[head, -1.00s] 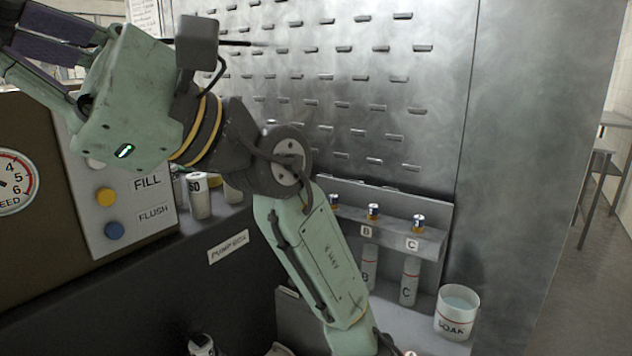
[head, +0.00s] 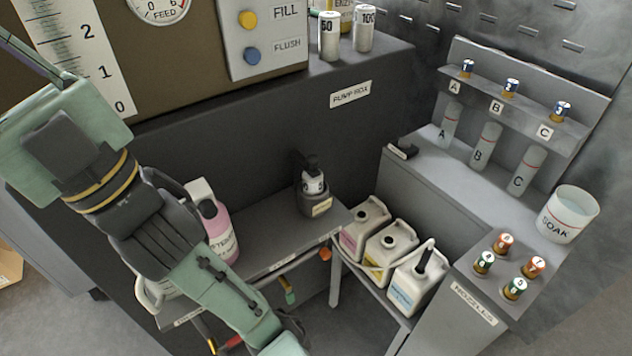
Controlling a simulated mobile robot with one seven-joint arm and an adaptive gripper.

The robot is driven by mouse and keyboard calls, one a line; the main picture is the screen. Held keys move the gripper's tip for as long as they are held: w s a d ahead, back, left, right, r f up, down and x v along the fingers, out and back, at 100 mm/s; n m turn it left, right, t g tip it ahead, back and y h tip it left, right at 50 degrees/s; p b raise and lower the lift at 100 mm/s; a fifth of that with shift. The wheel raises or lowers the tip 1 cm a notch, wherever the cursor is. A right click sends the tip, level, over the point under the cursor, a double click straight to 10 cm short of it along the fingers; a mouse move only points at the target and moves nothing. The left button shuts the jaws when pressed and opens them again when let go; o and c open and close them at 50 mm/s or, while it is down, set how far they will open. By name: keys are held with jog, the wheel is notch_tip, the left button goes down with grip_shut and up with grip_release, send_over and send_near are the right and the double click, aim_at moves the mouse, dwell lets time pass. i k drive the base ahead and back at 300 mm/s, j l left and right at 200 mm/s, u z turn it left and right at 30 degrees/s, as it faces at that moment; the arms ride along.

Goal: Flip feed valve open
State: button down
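Several small coloured handles hang below the grey shelf in front of the pump box: an orange one (head: 325,253), a green one (head: 290,297) and a red one (head: 232,342). I cannot tell whether one of them is the feed valve, since no valve label is readable. The round feed gauge (head: 158,10) is cut off by the top edge. My arm crosses the left side of the head view and covers part of the shelf. I cannot make out my gripper's fingertips in this view.
The shelf holds a pink bottle (head: 222,232) and a small dark-topped bottle in a holder (head: 314,190). Several white jugs (head: 415,280) stand to its right. A soak cup (head: 568,213) and nozzles (head: 515,288) sit on the right-hand counter. The pump box (head: 370,130) stands behind.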

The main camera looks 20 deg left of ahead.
aim_at(290, 294)
jog(key=k+j+u, duration=0.35)
jog(key=k+l+u, duration=0.15)
jog(key=k, duration=0.45)
jog(key=k+u, duration=0.15)
jog(key=k, duration=0.45)
